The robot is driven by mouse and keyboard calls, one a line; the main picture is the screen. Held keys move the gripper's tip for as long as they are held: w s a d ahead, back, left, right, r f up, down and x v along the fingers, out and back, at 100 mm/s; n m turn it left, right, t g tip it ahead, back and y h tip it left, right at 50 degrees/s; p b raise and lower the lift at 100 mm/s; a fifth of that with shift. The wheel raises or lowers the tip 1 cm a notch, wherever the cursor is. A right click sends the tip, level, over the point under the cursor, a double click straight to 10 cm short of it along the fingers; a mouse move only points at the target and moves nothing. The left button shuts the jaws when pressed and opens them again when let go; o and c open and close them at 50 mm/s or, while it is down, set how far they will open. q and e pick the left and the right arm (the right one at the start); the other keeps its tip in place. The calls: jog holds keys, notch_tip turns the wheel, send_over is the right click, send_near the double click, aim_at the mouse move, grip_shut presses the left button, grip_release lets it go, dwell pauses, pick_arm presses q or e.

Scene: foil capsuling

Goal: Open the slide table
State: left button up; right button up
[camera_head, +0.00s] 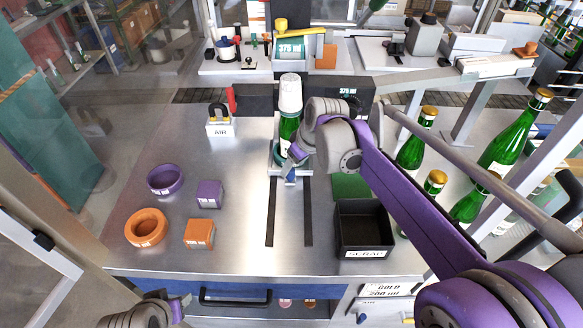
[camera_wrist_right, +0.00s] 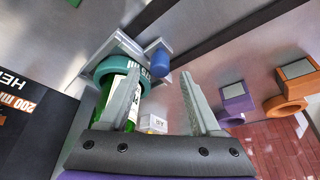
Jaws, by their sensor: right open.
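The slide table (camera_head: 276,158) is a small metal carriage at the back end of two dark rails (camera_head: 271,212). A green bottle (camera_head: 288,128) stands upright on it under a white cylinder. The wrist view shows the carriage (camera_wrist_right: 126,46), a teal ring (camera_wrist_right: 104,68) around the bottle, and a blue knob (camera_wrist_right: 160,57) on the carriage's front. My right gripper (camera_wrist_right: 161,76) is open; the knob appears between and just beyond its fingertips, with no visible grip. The right arm partly hides the carriage in the head view. My left gripper (camera_head: 180,306) is at the lower left, its fingers unclear.
A black scrap bin (camera_head: 363,243) stands right of the rails. Purple and orange rings and blocks (camera_head: 199,233) lie to the left. Several green bottles (camera_head: 412,150) stand at the right. The bench around the rails in front of the carriage is clear.

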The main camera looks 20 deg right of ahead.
jog(key=shift+x, duration=1.25)
jog(key=shift+w, duration=0.1)
grip_shut()
dwell(0.4)
